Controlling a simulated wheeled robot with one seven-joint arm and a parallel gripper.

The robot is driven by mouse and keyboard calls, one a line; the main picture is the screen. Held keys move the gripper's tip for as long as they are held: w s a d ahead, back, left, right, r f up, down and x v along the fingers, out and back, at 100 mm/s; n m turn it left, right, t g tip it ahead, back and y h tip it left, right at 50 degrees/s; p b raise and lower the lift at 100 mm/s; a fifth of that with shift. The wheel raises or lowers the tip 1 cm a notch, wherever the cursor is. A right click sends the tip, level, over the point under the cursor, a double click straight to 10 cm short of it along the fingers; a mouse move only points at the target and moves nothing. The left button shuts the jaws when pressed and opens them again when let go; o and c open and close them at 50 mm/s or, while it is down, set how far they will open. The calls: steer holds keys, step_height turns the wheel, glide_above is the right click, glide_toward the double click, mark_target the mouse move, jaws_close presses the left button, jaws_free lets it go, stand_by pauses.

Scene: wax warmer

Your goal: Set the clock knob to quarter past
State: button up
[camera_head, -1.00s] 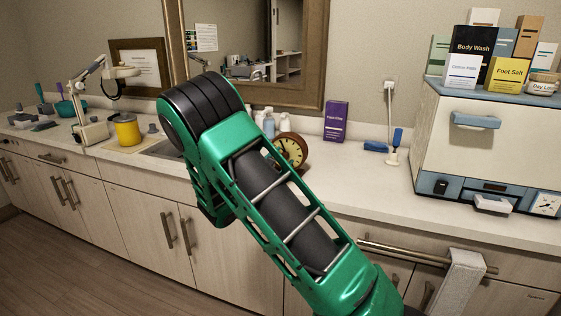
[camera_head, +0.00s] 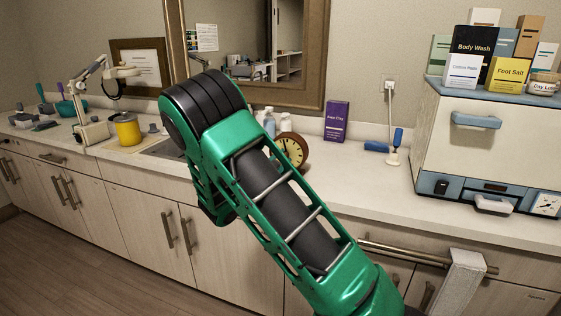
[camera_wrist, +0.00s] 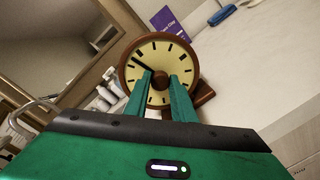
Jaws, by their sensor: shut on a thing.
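The round clock (camera_wrist: 165,46) has a cream dial with dark hour marks and a brown rim. It faces the camera in the wrist view, and part of it shows beside my arm in the head view (camera_head: 293,150). My gripper (camera_wrist: 163,75) has its two green fingers at the middle of the dial, shut on the clock knob. One dark hand points to the upper left of the dial in the wrist view. My gripper is hidden behind my arm in the head view.
A purple box (camera_head: 336,121) stands behind the clock, with small bottles (camera_head: 268,122) to its left. A blue brush (camera_head: 376,146) and a white-based stand (camera_head: 394,156) are further right. A white cabinet (camera_head: 440,150) with boxes on top stands at the right. The counter in front is clear.

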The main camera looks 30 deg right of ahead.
steer(key=m, duration=1)
steer(key=shift+s+f+m+y, duration=0.1)
steer(key=shift+m+y, duration=0.2)
steer(key=shift+y, duration=0.1)
steer(key=m, duration=0.5)
steer(key=shift+f+t, duration=0.15)
steer(key=shift+t, duration=0.15)
steer(key=shift+f+m+y, duration=0.1)
steer(key=shift+m+y, duration=0.2)
steer(key=shift+m, duration=1.8)
steer(key=o, duration=1.1)
steer(key=shift+c, duration=0.2)
steer(key=shift+t, duration=0.3)
